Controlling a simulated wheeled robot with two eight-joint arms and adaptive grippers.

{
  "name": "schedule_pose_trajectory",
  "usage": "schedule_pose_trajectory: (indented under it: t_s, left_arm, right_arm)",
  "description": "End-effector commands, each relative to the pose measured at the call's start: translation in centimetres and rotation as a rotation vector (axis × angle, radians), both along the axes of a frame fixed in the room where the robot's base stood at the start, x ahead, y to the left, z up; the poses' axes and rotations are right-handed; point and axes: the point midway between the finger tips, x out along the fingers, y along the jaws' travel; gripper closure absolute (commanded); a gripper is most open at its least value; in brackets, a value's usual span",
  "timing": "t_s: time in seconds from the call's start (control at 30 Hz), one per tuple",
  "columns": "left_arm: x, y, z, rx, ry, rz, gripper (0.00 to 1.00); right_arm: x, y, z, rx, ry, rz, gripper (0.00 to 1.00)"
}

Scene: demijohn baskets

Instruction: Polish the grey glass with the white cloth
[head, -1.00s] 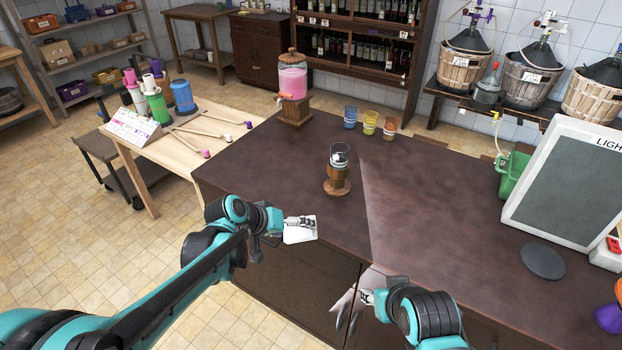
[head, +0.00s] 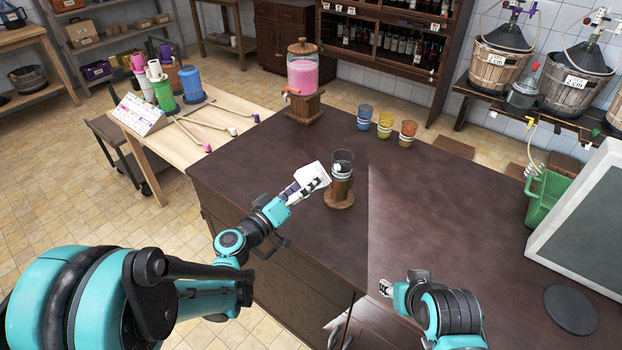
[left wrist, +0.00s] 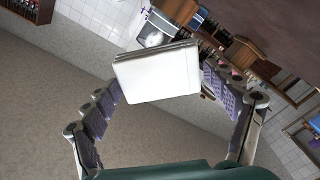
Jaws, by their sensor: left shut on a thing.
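The grey glass (head: 343,159) stands upright in a round-based wooden holder (head: 340,199) near the counter's left part. My left gripper (head: 301,187) is shut on the folded white cloth (head: 314,177) and holds it just left of the glass. In the head view the cloth's edge comes close to the glass; I cannot tell whether they touch. In the left wrist view the white cloth (left wrist: 157,76) sits between the fingers and partly hides what lies behind it. My right gripper (head: 385,288) is low by the counter's front edge, its fingers small and unclear.
Blue (head: 364,118), yellow (head: 385,124) and orange (head: 407,132) glasses stand further back on the dark counter (head: 440,220). A pink-filled dispenser (head: 303,75) stands at the back left. A black disc (head: 570,310) and a grey board (head: 590,225) are at right. The counter's middle is clear.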

Motion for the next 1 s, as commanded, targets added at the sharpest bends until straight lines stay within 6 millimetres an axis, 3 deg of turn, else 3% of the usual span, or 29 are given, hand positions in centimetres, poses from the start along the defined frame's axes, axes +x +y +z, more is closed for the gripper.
schedule_pose_trajectory:
  t_s: [0.6, 1.0]
  left_arm:
    - [4.4, -3.3, 0.0, 0.0, 0.002, -0.003, 0.38]
    - [4.6, -3.4, 0.0, 0.0, 0.002, -0.001, 0.38]
  right_arm:
    - [0.0, 0.0, 0.3, 0.0, 0.0, 0.0, 0.6]
    - [0.0, 0.0, 0.3, 0.0, 0.0, 0.0, 0.6]
